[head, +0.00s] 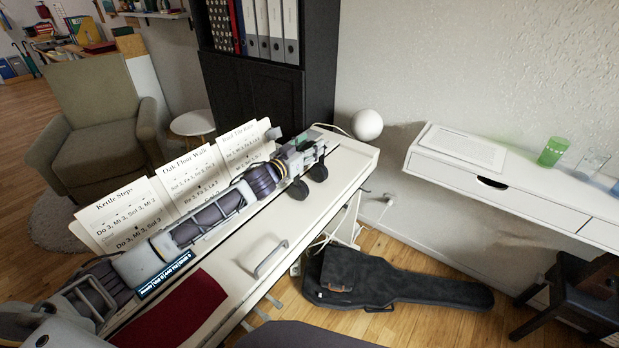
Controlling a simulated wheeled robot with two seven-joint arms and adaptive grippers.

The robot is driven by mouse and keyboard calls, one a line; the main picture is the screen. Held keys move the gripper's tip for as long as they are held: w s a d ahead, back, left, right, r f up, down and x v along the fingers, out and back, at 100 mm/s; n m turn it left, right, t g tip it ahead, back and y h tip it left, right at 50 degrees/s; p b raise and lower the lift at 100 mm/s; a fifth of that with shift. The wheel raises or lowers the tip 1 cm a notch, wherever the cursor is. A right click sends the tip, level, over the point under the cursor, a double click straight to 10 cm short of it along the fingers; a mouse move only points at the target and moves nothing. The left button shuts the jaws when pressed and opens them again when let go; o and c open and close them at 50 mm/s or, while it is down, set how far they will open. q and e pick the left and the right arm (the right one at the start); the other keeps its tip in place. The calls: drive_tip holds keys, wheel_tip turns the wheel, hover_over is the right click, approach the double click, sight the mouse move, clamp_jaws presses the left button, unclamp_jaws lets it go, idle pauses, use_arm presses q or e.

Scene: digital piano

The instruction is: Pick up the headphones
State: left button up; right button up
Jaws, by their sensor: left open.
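My left arm reaches in from the lower left over the white digital piano (333,194). My left gripper (308,157) is open near the piano's far right end. Two dark rounded pads, which look like the ear cups of the headphones (299,190), show just below and beside the gripper, on the piano top. The headband is hidden or cannot be told apart from the gripper. I cannot tell whether the fingers touch the headphones. My right gripper is not in view.
Song sheets (115,214) stand along the piano's back. A red cloth (185,312) and a pale handle (266,259) are on its top. A white round lamp (367,125) stands behind its right end. A black guitar case (395,281) lies on the floor.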

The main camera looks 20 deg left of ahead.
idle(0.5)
use_arm(q)
clamp_jaws()
